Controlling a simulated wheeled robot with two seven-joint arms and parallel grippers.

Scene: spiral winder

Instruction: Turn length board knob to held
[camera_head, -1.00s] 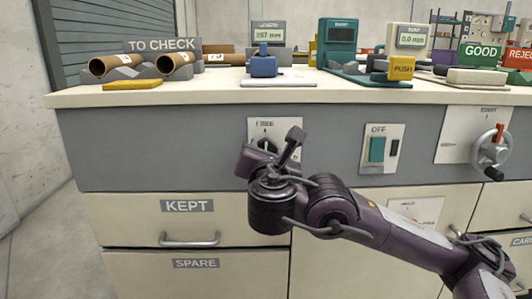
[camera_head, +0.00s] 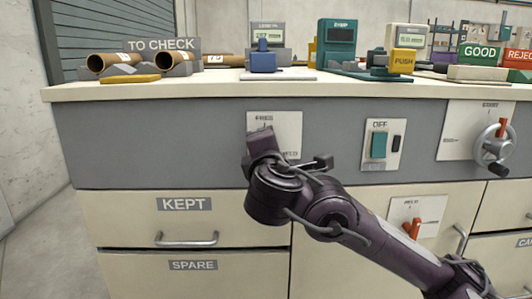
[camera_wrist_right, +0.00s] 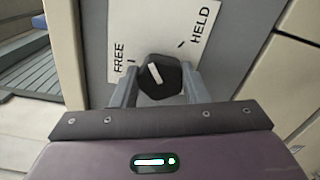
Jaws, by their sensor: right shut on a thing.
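The length board knob (camera_wrist_right: 160,76) is a black faceted knob with a white pointer line, on a white plate (camera_wrist_right: 180,22) in the right wrist view. The plate reads FREE on the left and HELD on the right. The pointer slants up-left, between the two marks. My right gripper (camera_wrist_right: 160,88) is shut on the knob, one finger on each side. In the head view the plate (camera_head: 290,128) is on the grey front panel, and my right wrist hides the knob. My left gripper is not in view.
Right of the plate are a teal OFF switch (camera_head: 378,145) and a crank wheel (camera_head: 492,146). Drawers marked KEPT (camera_head: 184,204) and SPARE lie under the panel. The counter above holds tubes (camera_head: 110,62) and devices.

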